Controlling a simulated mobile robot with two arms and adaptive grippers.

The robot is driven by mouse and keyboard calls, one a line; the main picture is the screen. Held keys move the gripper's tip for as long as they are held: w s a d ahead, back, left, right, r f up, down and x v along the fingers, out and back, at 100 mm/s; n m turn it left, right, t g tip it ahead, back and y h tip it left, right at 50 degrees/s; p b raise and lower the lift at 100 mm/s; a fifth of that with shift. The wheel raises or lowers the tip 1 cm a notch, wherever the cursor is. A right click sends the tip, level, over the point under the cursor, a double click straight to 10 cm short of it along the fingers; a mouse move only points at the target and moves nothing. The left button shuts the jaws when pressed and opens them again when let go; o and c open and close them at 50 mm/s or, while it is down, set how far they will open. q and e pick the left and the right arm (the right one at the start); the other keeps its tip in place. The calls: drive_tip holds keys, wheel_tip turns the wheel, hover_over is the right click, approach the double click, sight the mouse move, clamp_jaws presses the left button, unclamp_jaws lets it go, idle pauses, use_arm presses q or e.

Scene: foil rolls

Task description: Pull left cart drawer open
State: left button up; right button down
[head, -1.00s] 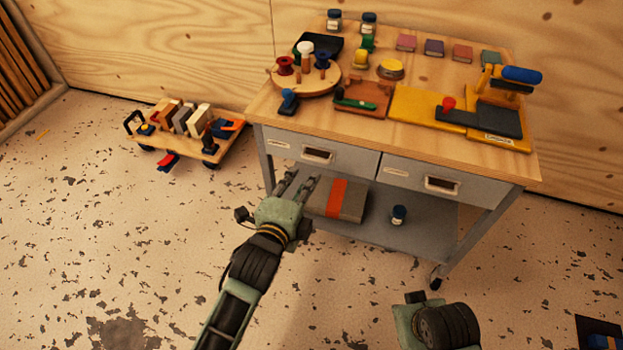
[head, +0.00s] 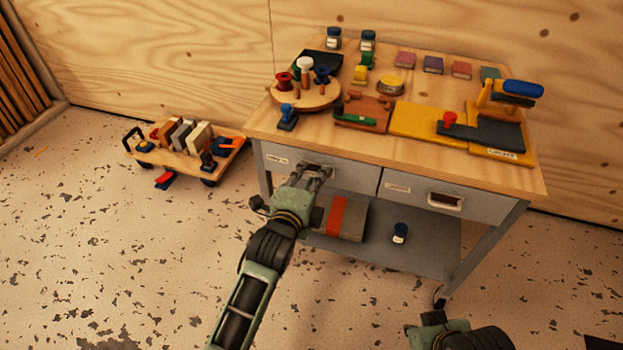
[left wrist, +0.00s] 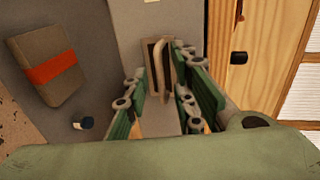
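The cart's left drawer (head: 352,178) is grey and looks shut, flush under the wooden top. My left gripper (head: 311,176) is at its front and hides much of the handle. In the left wrist view, the drawer's pale bar handle (left wrist: 158,62) lies between the two spread fingers of my left gripper (left wrist: 160,80). The fingers stand apart, on either side of the handle, with no clear contact. My right arm's green wrist part (head: 450,328) is at the bottom right, and its fingers do not show.
The right drawer (head: 425,195) is shut. The lower shelf (head: 375,255) holds a grey box with an orange band (head: 341,217) and a small jar (head: 400,233). Spools and tools stand on the cart top (head: 270,122). A low wheeled trolley (head: 180,155) is at the left. The floor in front is clear.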

use_arm(q)
drive_tip(key=shift+c, duration=0.3)
clamp_jaws()
drive_tip(key=shift+f, duration=0.15)
drive_tip(key=shift+s, duration=0.2)
